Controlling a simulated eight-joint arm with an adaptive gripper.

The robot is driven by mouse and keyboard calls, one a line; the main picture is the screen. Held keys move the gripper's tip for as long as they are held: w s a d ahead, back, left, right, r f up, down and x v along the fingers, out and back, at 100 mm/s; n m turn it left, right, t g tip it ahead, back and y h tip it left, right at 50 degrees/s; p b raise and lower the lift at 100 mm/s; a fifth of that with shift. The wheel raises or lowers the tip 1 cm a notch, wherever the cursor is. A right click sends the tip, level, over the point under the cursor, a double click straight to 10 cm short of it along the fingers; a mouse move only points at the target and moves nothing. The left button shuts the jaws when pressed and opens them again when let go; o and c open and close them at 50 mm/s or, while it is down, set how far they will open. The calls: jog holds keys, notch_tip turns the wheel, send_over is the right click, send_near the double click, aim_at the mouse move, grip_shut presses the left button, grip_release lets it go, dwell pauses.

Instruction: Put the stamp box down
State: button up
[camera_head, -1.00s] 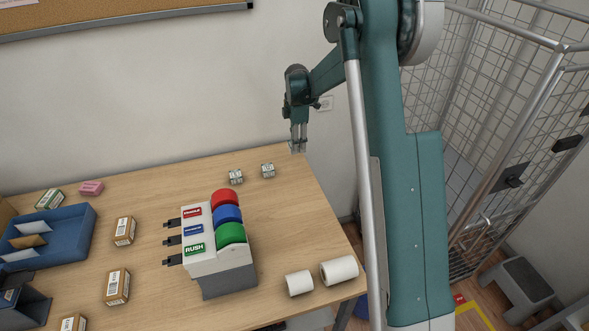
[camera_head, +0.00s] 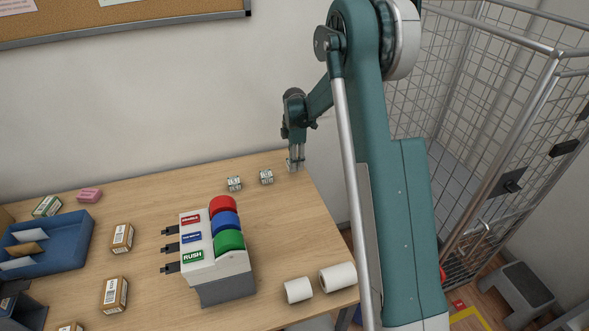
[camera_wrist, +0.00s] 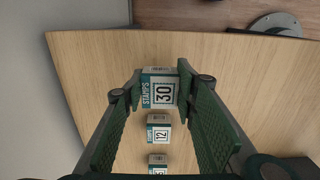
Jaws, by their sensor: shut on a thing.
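My gripper (camera_head: 295,166) is shut on a stamp box at the back right of the counter (camera_head: 285,225). In the wrist view the held stamp box (camera_wrist: 159,92) is white and teal, marked STAMPS and 30, upright between the two fingers. In the head view the fingers mostly hide it, low by the counter top; I cannot tell whether it touches the wood. Two similar stamp boxes, one (camera_head: 266,177) nearer my gripper and one (camera_head: 234,184) further left, stand in a row with it. The nearer one (camera_wrist: 158,131) reads 12 in the wrist view.
Two white rolls (camera_head: 338,276) lie at the front right edge. Brown boxes (camera_head: 122,238) and a blue tray (camera_head: 75,233) are at left. A wire cage (camera_head: 480,110) stands off the right side.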

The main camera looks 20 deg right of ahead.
jog(key=shift+f, duration=1.85)
jog(key=shift+f, duration=0.15)
jog(key=o, duration=0.9)
jog(key=shift+r, duration=0.2)
notch_tip(320, 180, up, 12)
